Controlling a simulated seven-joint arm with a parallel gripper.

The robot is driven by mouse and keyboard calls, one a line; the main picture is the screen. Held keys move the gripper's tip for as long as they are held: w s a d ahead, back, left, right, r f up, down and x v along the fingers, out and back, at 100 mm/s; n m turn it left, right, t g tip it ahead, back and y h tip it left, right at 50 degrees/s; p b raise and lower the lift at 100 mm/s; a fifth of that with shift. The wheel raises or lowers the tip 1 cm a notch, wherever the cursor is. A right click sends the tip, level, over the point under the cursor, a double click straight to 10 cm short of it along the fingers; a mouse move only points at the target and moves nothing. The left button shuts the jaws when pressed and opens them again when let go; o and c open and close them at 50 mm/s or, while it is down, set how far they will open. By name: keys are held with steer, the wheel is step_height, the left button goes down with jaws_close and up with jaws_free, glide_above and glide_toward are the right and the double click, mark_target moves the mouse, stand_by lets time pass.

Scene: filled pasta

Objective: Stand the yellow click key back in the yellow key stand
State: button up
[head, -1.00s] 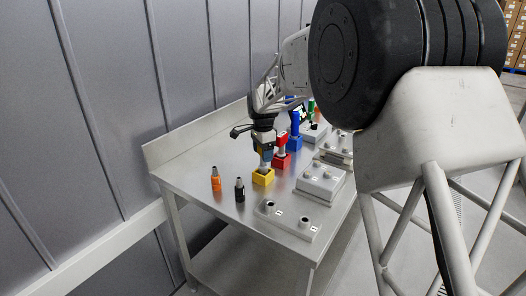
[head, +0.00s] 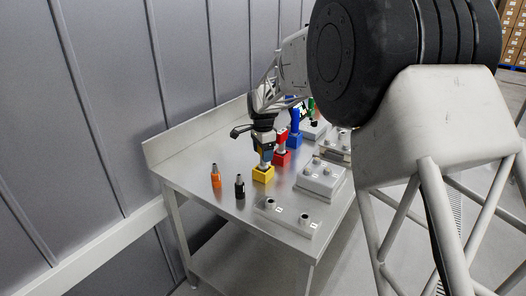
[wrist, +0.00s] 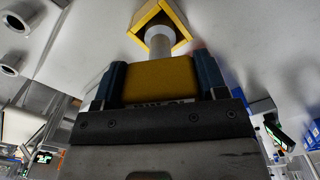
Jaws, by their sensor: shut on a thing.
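The yellow click key (wrist: 158,82) has a yellow block handle and a round grey shaft. My gripper (head: 266,155) is shut on the handle, with a blue finger on each side in the wrist view. The yellow key stand (head: 263,175) is on the table directly below my gripper; it also shows at the top of the wrist view (wrist: 142,17). The shaft points at the stand and overlaps its opening in the wrist view. I cannot tell how far the shaft is inside. In the head view the fingers mostly hide the key.
A red stand (head: 281,159) with a red key and a blue stand (head: 294,141) with a blue key are close behind. An orange bottle-like item (head: 216,177) and a black one (head: 240,187) stand left and front. Grey socket boxes (head: 287,216) line the right side.

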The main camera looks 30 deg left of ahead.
steer(key=o, duration=1.1)
steer(key=shift+r, duration=3.95)
